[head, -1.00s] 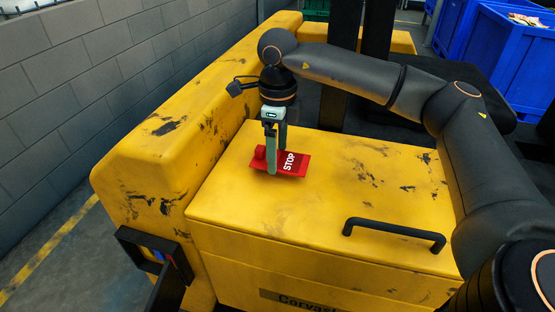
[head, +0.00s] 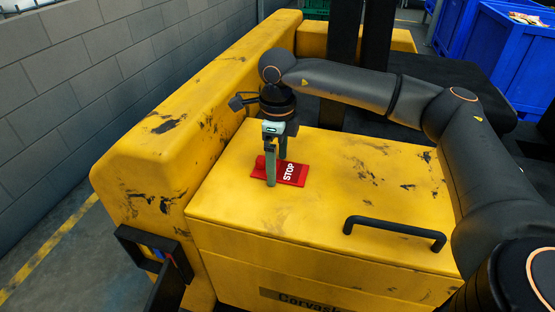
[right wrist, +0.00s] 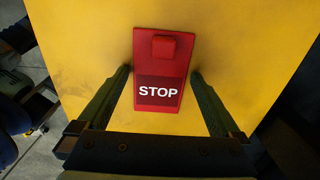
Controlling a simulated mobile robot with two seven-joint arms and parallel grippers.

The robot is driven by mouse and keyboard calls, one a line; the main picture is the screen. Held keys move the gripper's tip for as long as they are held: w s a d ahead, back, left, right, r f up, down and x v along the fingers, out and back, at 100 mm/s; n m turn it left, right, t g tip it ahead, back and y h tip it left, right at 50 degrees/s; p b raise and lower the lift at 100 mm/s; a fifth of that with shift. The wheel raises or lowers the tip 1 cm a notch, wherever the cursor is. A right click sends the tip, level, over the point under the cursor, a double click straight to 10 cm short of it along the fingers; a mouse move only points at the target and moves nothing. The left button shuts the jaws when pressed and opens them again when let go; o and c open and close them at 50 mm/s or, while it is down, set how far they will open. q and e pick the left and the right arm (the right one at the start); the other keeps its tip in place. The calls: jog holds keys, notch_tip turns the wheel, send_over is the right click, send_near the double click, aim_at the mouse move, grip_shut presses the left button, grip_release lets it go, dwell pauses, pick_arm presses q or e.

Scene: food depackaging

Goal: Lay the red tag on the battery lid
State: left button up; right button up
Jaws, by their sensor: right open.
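The red tag (head: 291,174), marked STOP, lies flat on the yellow battery lid (head: 330,215), toward its far left part. In the right wrist view the red tag (right wrist: 162,72) shows whole, with its raised red block at the far end. My right gripper (head: 276,172) is open just above the lid. Its two fingers stand on either side of the tag, and in the right wrist view (right wrist: 160,85) there are gaps between the fingers and the tag. In the head view the fingers hide part of the tag. My left gripper is not in view.
A black handle (head: 395,231) rises from the lid's near right part. A raised yellow body section (head: 190,130) borders the lid on the left. Dark mast bars (head: 343,40) stand behind. The lid's middle is clear. Blue crates (head: 510,60) stand at the far right.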

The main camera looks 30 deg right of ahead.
aim_at(278, 170)
jog(key=shift+r, duration=0.25)
notch_tip(278, 170, up, 12)
jog(key=shift+f, duration=0.15)
dwell(0.6)
